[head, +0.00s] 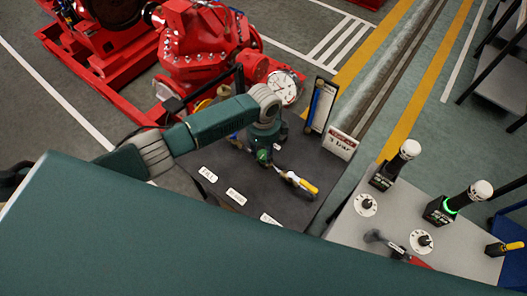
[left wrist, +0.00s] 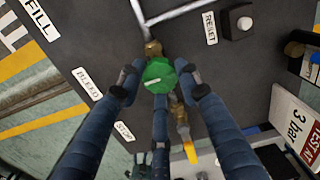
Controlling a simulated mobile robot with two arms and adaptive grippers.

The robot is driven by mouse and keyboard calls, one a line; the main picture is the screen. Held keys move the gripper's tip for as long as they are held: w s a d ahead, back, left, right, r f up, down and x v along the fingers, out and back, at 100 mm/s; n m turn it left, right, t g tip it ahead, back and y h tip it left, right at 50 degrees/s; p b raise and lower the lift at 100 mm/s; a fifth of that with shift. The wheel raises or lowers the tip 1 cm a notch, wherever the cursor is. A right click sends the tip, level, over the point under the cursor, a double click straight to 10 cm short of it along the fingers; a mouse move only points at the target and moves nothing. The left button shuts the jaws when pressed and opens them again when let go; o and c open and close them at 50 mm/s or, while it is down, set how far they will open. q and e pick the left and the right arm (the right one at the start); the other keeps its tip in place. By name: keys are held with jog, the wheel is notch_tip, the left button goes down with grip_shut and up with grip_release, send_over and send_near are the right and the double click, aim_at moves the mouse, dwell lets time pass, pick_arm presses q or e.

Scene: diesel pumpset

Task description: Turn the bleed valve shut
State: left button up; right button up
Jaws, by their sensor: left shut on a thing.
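The bleed valve shows as a round green knob (left wrist: 158,75) with a pale mark on its top, on a brass fitting, in the left wrist view beside the BLEED label (left wrist: 87,84). In the head view the green knob (head: 264,157) shows below my left gripper (head: 264,146). The gripper's dark blue fingers stand around the knob, and it is shut on it. The knob's underside is hidden. My right gripper is in neither view.
A yellow-handled valve (head: 298,183) sits close by on the dark panel (head: 225,218). A "3 bar" sign (head: 340,143) stands at its right edge. A red pump (head: 200,40) with a round gauge (head: 285,87) is behind. A grey console (head: 375,230) with knobs and lamps is at right.

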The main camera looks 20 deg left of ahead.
aim_at(265, 155)
pick_arm(q)
jog(key=shift+w+d+r, duration=0.15)
jog(key=shift+w+r, duration=0.1)
jog(key=o, duration=1.1)
jog(key=shift+o, duration=0.3)
jog(key=shift+s+f, duration=0.1)
jog(key=shift+s, duration=0.05)
notch_tip(265, 155, up, 12)
